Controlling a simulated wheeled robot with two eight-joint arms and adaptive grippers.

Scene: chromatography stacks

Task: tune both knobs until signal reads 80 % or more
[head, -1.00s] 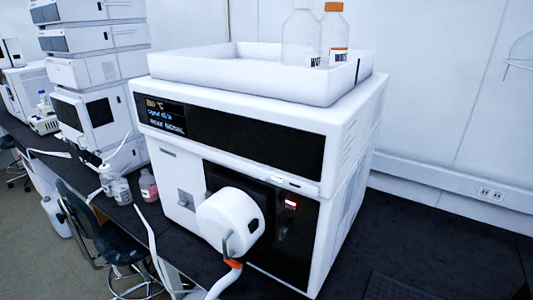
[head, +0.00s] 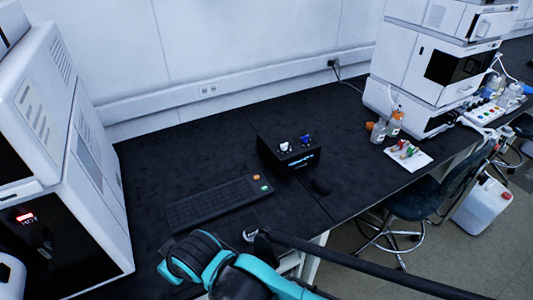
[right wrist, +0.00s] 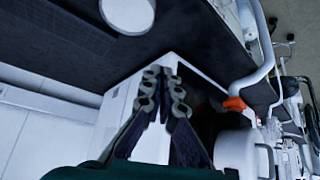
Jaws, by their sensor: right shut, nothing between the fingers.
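In the head view a small black box (head: 288,160) stands on the dark bench, right of the middle. A white knob (head: 285,146) and a blue knob (head: 305,140) sit on its top. A small lit display (head: 304,160) on its front carries text too small to read. My right gripper shows in the right wrist view (right wrist: 163,95), its fingers together and empty, with a white cabinet behind them. It does not touch the knobs. My left gripper is not in view.
A white instrument (head: 72,150) stands at the left. Bottles (head: 386,129) and a white tray (head: 408,156) lie right. Bench behind the box is clear.

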